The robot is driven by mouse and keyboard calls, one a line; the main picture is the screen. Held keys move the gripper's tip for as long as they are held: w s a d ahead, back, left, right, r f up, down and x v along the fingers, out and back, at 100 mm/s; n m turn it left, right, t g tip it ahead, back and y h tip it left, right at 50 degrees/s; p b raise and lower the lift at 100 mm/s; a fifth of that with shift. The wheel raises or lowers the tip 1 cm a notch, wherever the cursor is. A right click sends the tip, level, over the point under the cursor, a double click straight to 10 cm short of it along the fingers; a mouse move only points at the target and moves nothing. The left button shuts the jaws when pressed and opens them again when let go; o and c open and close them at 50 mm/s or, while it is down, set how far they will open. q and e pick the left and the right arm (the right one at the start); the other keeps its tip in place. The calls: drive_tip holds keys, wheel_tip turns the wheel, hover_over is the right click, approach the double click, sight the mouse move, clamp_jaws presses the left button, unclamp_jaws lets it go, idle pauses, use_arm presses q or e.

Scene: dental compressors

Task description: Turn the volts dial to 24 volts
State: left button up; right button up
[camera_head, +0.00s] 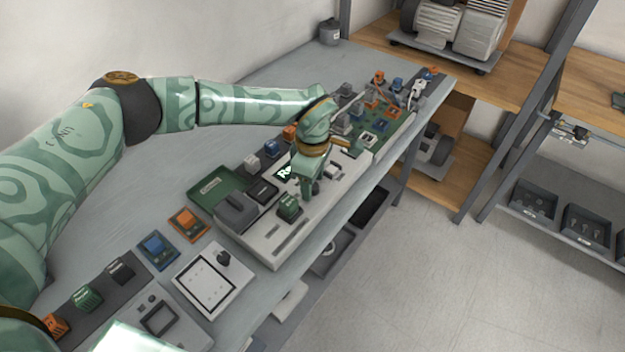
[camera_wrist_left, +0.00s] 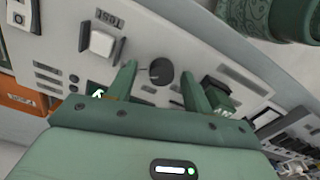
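A round dark dial (camera_wrist_left: 159,71) sits on a light grey panel (camera_wrist_left: 180,40) in the left wrist view. Its setting and any volts label are too small to read. My left gripper (camera_wrist_left: 158,73) is open, with one green finger on each side of the dial and gaps visible between. Whether the fingers reach down around it I cannot tell. In the head view my left gripper (camera_head: 308,188) points down over the panel unit (camera_head: 262,240) and hides the dial. My right gripper is not in view.
A green block (camera_head: 289,207) stands on the panel close to the gripper; it also shows in the left wrist view (camera_wrist_left: 218,91). A white switch (camera_wrist_left: 99,41) under a TEST label is left of the dial. Other devices and coloured blocks line the bench (camera_head: 110,215).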

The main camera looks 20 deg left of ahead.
use_arm(q)
wheel_tip(320, 180, up, 16)
drive_tip(key=p, duration=0.2)
idle(0.4)
idle(0.4)
